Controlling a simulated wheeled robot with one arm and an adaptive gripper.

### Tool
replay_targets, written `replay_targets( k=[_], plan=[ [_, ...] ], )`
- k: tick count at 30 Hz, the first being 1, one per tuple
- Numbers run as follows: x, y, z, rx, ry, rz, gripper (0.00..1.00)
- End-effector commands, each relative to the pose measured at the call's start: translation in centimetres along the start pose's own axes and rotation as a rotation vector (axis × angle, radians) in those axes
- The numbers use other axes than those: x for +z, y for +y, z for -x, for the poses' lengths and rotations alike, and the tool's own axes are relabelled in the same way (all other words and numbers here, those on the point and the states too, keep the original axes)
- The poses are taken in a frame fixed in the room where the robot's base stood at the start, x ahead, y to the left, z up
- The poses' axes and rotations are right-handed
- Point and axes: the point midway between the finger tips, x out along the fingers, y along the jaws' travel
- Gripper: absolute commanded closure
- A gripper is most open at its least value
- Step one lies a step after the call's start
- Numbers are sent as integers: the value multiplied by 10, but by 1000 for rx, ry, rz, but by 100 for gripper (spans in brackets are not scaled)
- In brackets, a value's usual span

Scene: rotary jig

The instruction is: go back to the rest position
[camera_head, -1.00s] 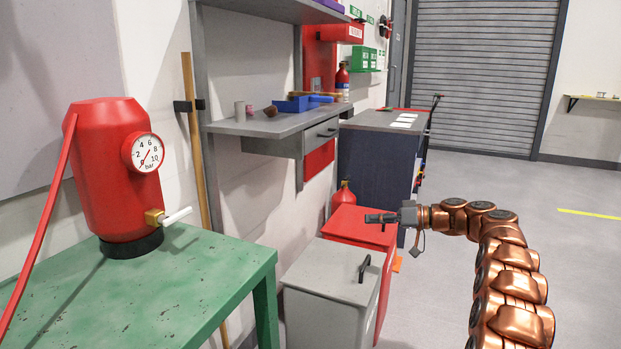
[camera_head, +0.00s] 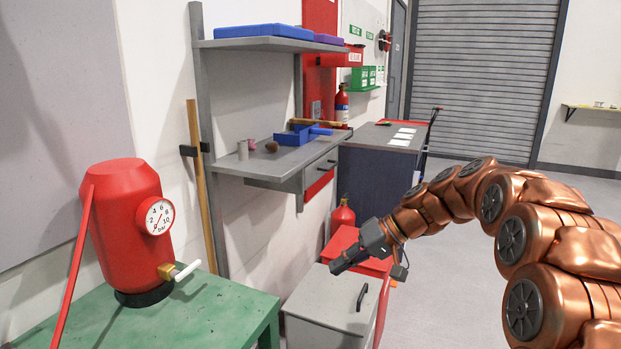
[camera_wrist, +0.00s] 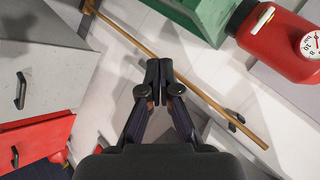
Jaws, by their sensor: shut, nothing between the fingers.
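My gripper (camera_head: 340,266) shows in the head view at the end of the bent copper-coloured arm, above the grey cabinet and the red box. Its fingers point left and down. In the wrist view my gripper (camera_wrist: 159,70) has its two fingertips together with nothing between them. In front of it there are the pale wall and a long wooden pole (camera_wrist: 190,85). I cannot tell from these frames whether the gripper touches anything, but it looks held in free space.
A red tank (camera_head: 122,220) with a gauge and white-handled valve stands on a green table (camera_head: 190,318) at left. A grey cabinet (camera_head: 320,305) and a red box (camera_head: 345,240) stand below my gripper. A grey shelf (camera_head: 285,160) holds a blue tray (camera_head: 300,135). Floor at right is partly open.

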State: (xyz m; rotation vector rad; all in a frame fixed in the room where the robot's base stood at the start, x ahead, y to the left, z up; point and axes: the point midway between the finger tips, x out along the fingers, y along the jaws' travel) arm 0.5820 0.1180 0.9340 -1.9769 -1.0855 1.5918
Motion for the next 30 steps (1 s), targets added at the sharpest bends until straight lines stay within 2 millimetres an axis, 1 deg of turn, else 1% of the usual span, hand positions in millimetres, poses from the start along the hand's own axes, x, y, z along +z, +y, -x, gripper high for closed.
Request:
replay_targets(
  k=[1,6,8,9,12,17,18,20,21,27,29,30],
  plan=[
    [12,-16,7,21,-23,-13,100],
    [56,-42,17,105,-97,-71,100],
    [72,-49,21,137,-122,-90,100],
    [84,-54,24,159,-139,-104,100],
    [112,-66,32,217,-175,-133,100],
    [158,-80,48,316,-224,-179,100],
    [170,-82,53,341,-237,-191,100],
    [186,-86,60,379,-252,-206,100],
    [198,-89,65,406,-262,-216,100],
    [256,-98,91,535,-307,-267,100],
    [273,-100,100,576,-314,-279,100],
    [285,-101,106,604,-322,-290,100]
  ],
)
